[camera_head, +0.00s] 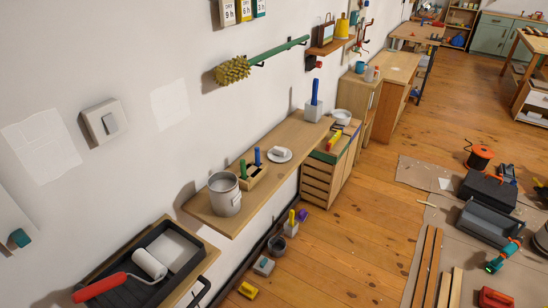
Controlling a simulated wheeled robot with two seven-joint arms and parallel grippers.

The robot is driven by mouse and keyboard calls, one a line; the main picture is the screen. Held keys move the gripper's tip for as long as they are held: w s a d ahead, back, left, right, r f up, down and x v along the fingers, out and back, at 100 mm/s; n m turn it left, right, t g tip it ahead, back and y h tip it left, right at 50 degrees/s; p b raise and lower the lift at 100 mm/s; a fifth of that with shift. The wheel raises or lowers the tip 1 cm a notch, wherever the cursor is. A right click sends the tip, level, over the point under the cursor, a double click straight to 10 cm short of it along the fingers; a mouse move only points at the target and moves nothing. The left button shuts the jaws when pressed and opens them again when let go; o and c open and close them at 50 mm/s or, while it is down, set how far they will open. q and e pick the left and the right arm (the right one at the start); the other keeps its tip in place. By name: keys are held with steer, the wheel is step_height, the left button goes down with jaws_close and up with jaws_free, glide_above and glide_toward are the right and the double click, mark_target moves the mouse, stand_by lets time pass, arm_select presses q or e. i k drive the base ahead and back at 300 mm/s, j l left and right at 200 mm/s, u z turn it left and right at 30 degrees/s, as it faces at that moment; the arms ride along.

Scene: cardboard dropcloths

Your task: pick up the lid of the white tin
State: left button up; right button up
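A whitish-grey tin (225,200) stands upright on the near end of a wooden wall shelf (215,222). Its round top looks grey; at this size I cannot tell whether a lid sits on it or it is open. A flat white disc (289,157) lies farther along the same shelf with a small pale block on it; I cannot tell if it is a lid or a saucer. Neither of my grippers is in view.
Small items lie on the floor below the shelf. Open wooden floor (350,235) lies right of it.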

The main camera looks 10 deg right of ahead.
mark_target(276, 154)
steer(key=i+l+u, duration=0.15)
steer(key=u, duration=0.2)
steer(key=l+u, duration=0.35)
steer(key=i+l+u, duration=0.15)
steer(key=u, duration=0.2)
steer(key=l, duration=0.1)
